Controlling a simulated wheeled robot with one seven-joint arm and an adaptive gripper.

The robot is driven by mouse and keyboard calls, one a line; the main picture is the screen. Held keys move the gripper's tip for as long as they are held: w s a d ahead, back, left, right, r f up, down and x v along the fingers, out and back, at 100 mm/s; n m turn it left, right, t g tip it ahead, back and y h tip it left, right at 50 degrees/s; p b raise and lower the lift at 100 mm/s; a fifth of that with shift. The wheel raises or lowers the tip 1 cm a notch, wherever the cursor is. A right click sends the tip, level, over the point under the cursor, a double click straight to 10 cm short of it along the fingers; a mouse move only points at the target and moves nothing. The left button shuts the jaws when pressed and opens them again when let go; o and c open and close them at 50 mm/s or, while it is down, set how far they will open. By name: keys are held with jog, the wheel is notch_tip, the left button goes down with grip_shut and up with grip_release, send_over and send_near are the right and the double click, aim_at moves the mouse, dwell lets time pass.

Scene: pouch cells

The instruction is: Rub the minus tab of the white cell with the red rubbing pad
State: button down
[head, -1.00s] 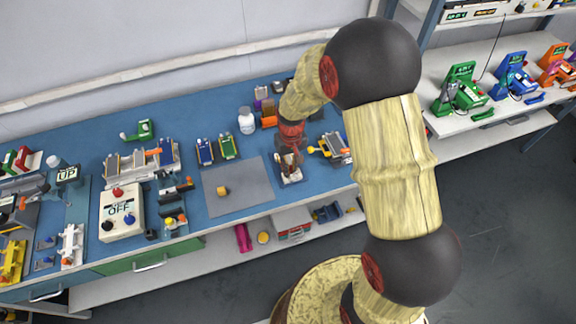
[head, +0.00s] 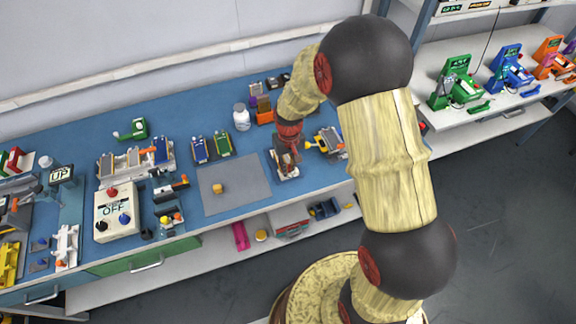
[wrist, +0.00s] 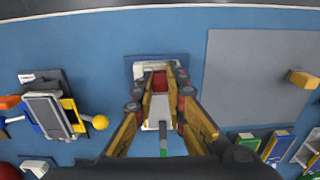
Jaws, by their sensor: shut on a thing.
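My gripper (wrist: 160,82) is shut on the red rubbing pad (wrist: 160,80), whose red part shows between the fingertips in the wrist view. In the head view my gripper (head: 287,152) is over a small pale stand on a dark base (head: 284,174). The stand's white frame (wrist: 143,66) shows around the fingertips in the wrist view. I cannot tell whether the pad touches it. A pale grey-white cell (wrist: 45,112) lies in a fixture with a yellow clamp and ball knob, left of my gripper in the wrist view. Its tab markings are too small to read.
A grey mat (head: 232,200) with a small orange-yellow block (head: 217,188) lies beside the stand. A white bottle (head: 241,118) and blue and green cells (head: 211,147) are behind it. A switch box (head: 116,210) stands farther left. The blue bench (head: 300,200) is narrow in front of the stand.

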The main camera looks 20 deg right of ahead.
jog(key=shift+f, duration=0.55)
jog(key=shift+a, duration=0.1)
dwell(0.3)
jog(key=shift+a+r, duration=0.1)
jog(key=shift+a, duration=0.6)
jog(key=shift+d, duration=0.8)
jog(key=shift+a+f, duration=0.2)
jog(key=shift+a, duration=0.55)
jog(key=shift+d, duration=0.1)
